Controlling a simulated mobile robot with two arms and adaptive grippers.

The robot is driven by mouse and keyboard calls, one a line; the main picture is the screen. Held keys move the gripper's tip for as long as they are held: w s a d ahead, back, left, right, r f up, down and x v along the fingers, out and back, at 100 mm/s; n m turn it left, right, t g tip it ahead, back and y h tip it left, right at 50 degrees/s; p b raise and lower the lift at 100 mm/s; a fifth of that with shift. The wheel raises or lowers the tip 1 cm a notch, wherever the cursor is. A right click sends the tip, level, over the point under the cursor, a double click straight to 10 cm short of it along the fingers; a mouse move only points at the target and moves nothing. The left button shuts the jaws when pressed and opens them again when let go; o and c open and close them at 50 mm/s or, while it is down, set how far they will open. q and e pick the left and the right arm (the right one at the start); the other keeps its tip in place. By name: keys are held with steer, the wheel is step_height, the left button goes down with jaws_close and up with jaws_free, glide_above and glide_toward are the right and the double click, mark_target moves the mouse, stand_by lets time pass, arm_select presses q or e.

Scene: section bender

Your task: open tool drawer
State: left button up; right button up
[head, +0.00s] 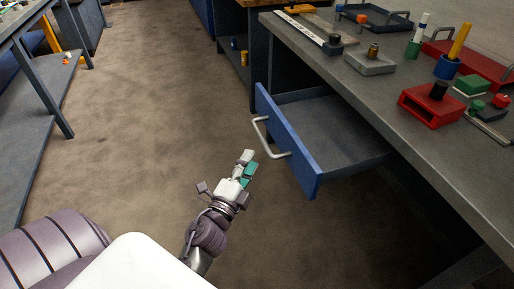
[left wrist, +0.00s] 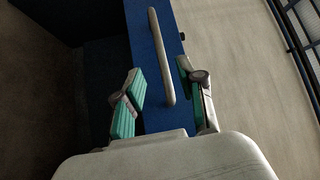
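The tool drawer has a blue front (head: 285,143) and stands pulled out from under the workbench; its grey inside (head: 325,130) looks empty. A pale bar handle (head: 270,140) is on the front. My left gripper (head: 249,164) is just outside the drawer front, beside the handle's near end, with a gap showing in the head view. In the left wrist view my left gripper (left wrist: 161,72) has its fingers spread, and the handle (left wrist: 160,55) lies in line between them, not clasped. The blue front (left wrist: 150,115) shows behind it. My right gripper is out of view.
The workbench top (head: 400,105) carries a red block (head: 432,105), a blue cup (head: 447,67), a red tray (head: 470,62) and several small parts. A grey-legged table (head: 45,95) stands at the left. The brown floor (head: 150,90) between them is clear.

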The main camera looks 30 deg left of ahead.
arm_select(q)
steer(key=shift+s+d+f, duration=0.1)
steer(key=shift+s+f, duration=0.05)
steer(key=shift+s, duration=0.65)
steer(key=shift+s+d+f, duration=0.1)
steer(key=shift+s, duration=0.7)
step_height(320, 180, down, 20)
steer(key=s+d+n+g, duration=0.1)
steer(key=s+n+g, duration=0.1)
steer(key=n+g, duration=0.65)
steer(key=s+d+f+n+g+h, duration=0.25)
steer(key=s+d+f+g, duration=0.2)
steer(key=s+f, duration=0.45)
steer(key=s+d+f+n+g, duration=0.2)
steer(key=s+d+f+g, duration=0.15)
steer(key=s+f, duration=0.35)
steer(key=s+a+f+g+p, duration=0.1)
steer(key=s+p, duration=0.7)
steer(key=s+a+f+g+p, duration=0.1)
steer(key=s+a+p, duration=0.1)
steer(key=s+p, duration=0.7)
steer(key=shift+a+f+m, duration=0.15)
steer(key=shift+a+m, duration=0.15)
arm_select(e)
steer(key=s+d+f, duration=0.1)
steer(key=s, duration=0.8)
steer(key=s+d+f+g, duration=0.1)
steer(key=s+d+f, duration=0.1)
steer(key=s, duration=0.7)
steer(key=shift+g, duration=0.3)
